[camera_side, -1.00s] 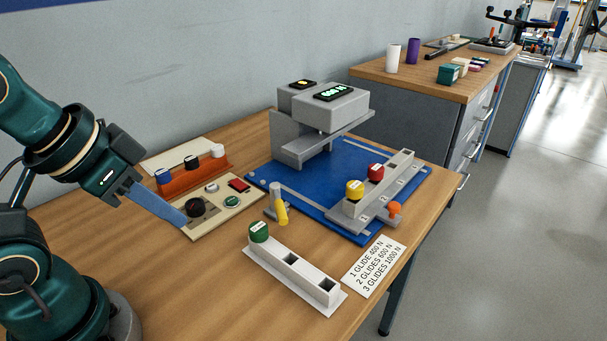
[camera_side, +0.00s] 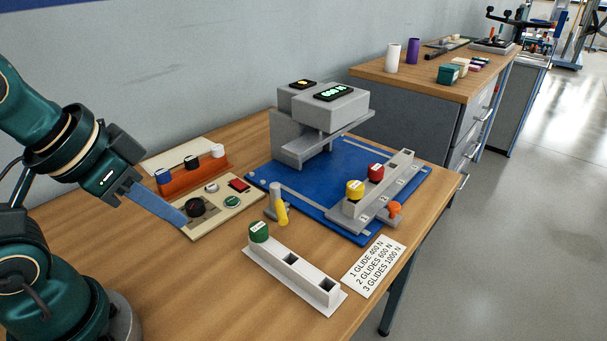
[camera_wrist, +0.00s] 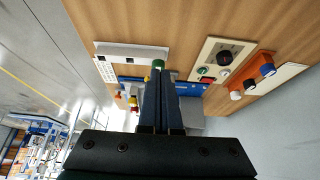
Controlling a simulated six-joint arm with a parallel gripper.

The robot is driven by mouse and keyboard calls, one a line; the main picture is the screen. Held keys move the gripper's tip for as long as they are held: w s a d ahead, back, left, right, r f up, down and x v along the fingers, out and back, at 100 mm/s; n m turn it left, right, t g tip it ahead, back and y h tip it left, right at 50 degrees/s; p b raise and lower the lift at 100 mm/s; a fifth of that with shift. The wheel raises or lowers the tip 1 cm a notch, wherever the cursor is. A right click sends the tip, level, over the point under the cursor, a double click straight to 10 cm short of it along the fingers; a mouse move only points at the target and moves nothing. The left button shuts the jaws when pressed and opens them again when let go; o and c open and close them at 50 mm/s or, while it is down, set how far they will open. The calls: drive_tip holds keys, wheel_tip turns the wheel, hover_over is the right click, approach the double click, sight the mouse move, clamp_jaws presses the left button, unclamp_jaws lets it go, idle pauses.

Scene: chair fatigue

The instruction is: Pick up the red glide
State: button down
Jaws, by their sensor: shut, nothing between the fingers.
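The red glide (camera_side: 376,172) sits upright in the grey slotted rail (camera_side: 399,164) on the blue plate. The yellow glide (camera_side: 355,189) is in the same rail, nearer the camera. In the wrist view, the red glide (camera_wrist: 134,108) is small, left of my fingers. A green glide (camera_side: 259,231) stands in the left end of the white holder (camera_side: 301,276), whose two other sockets are empty. My gripper (camera_side: 184,222) is shut and empty, beside the black knob of the control panel, far left of the red glide. Its blue fingers (camera_wrist: 158,74) lie together in the wrist view.
The control panel (camera_side: 232,203) carries a black knob (camera_side: 195,207) and buttons. Behind it is an orange rack (camera_side: 191,170) with capped pieces. A grey press (camera_side: 316,115) stands over the blue plate (camera_side: 350,160).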

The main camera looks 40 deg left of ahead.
drive_tip(key=shift+c, duration=1.8)
unclamp_jaws()
drive_tip(key=w+r+t, duration=0.6)
drive_tip(key=w+r, duration=0.4)
drive_tip(key=w, duration=0.5)
drive_tip(key=m+t+h, duration=0.1)
drive_tip(key=t+h, duration=0.1)
drive_tip(key=t, duration=0.2)
hover_over(372, 171)
drive_tip(key=s+a, duration=0.3)
drive_tip(key=s, duration=0.1)
wheel_tip(372, 171, down, 6)
drive_tip(key=f, duration=0.4)
drive_tip(key=w+d+f+g, duration=0.1)
drive_tip(key=f, duration=0.3)
drive_tip(key=d+f+g, duration=0.1)
drive_tip(key=f, duration=0.3)
drive_tip(key=shift+w+d+f+m, duration=0.15)
drive_tip(key=shift+d+f+m, duration=0.1)
drive_tip(key=shift+f+m, duration=0.05)
drive_tip(key=shift+x, duration=2.4)
